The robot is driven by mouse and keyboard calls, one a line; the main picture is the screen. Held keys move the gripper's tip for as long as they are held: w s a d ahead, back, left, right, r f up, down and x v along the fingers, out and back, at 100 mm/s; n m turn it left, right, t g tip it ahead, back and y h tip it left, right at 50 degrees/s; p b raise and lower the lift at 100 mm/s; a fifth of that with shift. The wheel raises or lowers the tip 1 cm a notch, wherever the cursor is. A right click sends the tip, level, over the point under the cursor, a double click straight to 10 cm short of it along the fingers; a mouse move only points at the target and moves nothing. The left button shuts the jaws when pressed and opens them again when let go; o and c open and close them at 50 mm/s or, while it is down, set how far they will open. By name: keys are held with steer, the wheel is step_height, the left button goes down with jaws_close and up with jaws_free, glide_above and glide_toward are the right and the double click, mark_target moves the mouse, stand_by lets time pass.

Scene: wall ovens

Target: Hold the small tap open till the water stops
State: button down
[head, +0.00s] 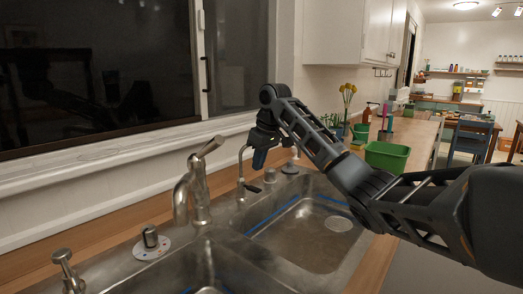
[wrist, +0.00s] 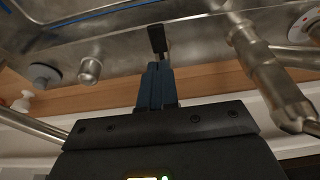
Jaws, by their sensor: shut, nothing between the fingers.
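The small tap (head: 241,172) is a thin metal gooseneck behind the sink in the head view. Its short black lever (head: 252,188) sticks out at the base; the lever (wrist: 157,38) also shows in the wrist view. My gripper (head: 259,160) points down just right of the small tap's neck, above the lever. In the wrist view, its blue-grey fingers (wrist: 157,70) are together with nothing between them, and their tips look close to the lever. I cannot tell whether they touch it. No stream of water is visible from the small tap.
The large tap (head: 197,190) stands left of my gripper. The double sink (head: 290,240) lies in front. A soap pump (head: 66,268) and a knob (head: 151,240) are on the left rim. A green tub (head: 387,155) and several bottles stand on the counter at right.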

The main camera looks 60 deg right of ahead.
mark_target(255, 189)
steer(key=x, duration=0.4)
steer(key=s+x, duration=0.1)
steer(key=x, duration=0.1)
steer(key=shift+a+f+p, duration=0.1)
steer(key=shift+f+p, duration=0.25)
steer(key=shift+f, duration=0.05)
